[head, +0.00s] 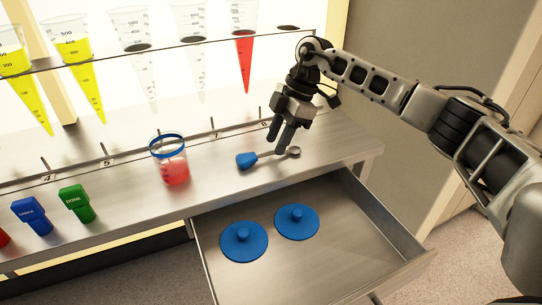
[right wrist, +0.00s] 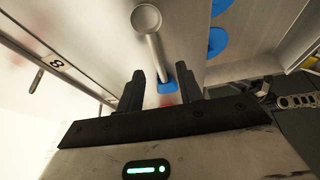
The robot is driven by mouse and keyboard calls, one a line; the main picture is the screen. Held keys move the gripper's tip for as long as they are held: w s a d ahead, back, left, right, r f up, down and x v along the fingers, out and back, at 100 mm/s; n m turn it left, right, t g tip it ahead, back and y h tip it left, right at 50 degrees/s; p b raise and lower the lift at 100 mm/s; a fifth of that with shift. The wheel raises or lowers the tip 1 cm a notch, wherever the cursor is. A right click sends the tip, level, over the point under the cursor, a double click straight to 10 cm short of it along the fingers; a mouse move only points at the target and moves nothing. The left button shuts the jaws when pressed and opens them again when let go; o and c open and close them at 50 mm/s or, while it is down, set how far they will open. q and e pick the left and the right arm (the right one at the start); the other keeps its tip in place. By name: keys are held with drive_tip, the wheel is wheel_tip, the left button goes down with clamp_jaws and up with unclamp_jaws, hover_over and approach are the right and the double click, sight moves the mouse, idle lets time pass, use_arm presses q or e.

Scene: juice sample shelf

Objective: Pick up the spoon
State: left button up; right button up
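The spoon (head: 248,160) lies on the metal shelf top. It has a blue handle on the left, a thin metal shaft and a small round bowl on the right. My right gripper (head: 279,140) points down just behind and above the shaft. In the right wrist view the spoon's metal shaft (right wrist: 155,50) runs toward the gap between the two dark fingers of my open, empty gripper (right wrist: 163,88). The blue handle shows in that gap, and the bowl is beyond the fingertips. The exact height above the spoon is hard to tell. My left gripper is not in view.
A jar of red liquid with a blue rim (head: 170,165) stands left of the spoon. Blue (head: 32,216) and green (head: 77,203) labelled blocks are farther left. An open drawer (head: 330,265) in front holds two blue lids (head: 297,222). Several measuring cones hang in a rack behind.

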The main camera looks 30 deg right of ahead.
sight(271, 155)
drive_tip(key=x, duration=0.2)
drive_tip(key=shift+a+f, duration=0.15)
drive_tip(key=shift+f, duration=0.15)
clamp_jaws()
drive_tip(key=shift+r, duration=0.2)
